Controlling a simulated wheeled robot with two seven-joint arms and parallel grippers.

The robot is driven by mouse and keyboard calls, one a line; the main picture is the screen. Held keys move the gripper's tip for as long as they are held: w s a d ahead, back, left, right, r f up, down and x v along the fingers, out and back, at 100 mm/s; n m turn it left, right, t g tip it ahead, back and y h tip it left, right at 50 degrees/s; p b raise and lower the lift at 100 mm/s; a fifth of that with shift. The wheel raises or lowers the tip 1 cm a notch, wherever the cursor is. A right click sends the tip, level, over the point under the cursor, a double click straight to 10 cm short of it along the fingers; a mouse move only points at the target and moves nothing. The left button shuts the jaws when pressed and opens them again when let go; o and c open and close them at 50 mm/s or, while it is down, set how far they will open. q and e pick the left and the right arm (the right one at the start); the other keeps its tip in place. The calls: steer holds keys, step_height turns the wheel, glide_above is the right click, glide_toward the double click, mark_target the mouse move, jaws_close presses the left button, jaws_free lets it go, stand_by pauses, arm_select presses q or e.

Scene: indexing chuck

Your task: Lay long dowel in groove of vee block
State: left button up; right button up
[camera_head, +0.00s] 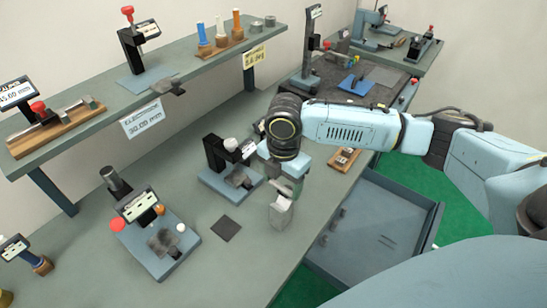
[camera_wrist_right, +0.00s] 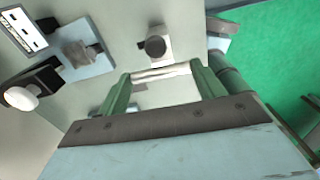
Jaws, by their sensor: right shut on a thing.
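My right gripper (camera_head: 285,187) is low over the bench, right of its middle. Its green fingers (camera_wrist_right: 162,78) have a pale grey piece (camera_wrist_right: 168,94) between them in the right wrist view, with a thin bar-like edge across the fingertips. In the head view a pale grey block (camera_head: 281,216) shows directly under the fingers; I take it as the held piece. I cannot tell dowel from vee block here. Just beyond the fingertips the wrist view shows a dark round part (camera_wrist_right: 156,46) on a pale base. My left gripper is not in view.
A gauge stand (camera_head: 228,180) with a white knob is left of the gripper, and another blue-based fixture (camera_head: 157,250) stands nearer. A dark square pad (camera_head: 226,229) lies between. A wooden holder (camera_head: 343,159) is at right, above an open drawer (camera_head: 385,215).

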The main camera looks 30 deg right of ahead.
steer(key=shift+w+r, duration=0.1)
stand_by(0.3)
steer(key=shift+p, duration=0.7)
steer(key=b, duration=0.2)
glide_above(282, 206)
steer(key=shift+f, duration=2.45)
steer(key=shift+w, duration=0.1)
steer(key=shift+f+p, duration=0.3)
steer(key=shift+p, duration=0.05)
steer(key=shift+f, duration=0.65)
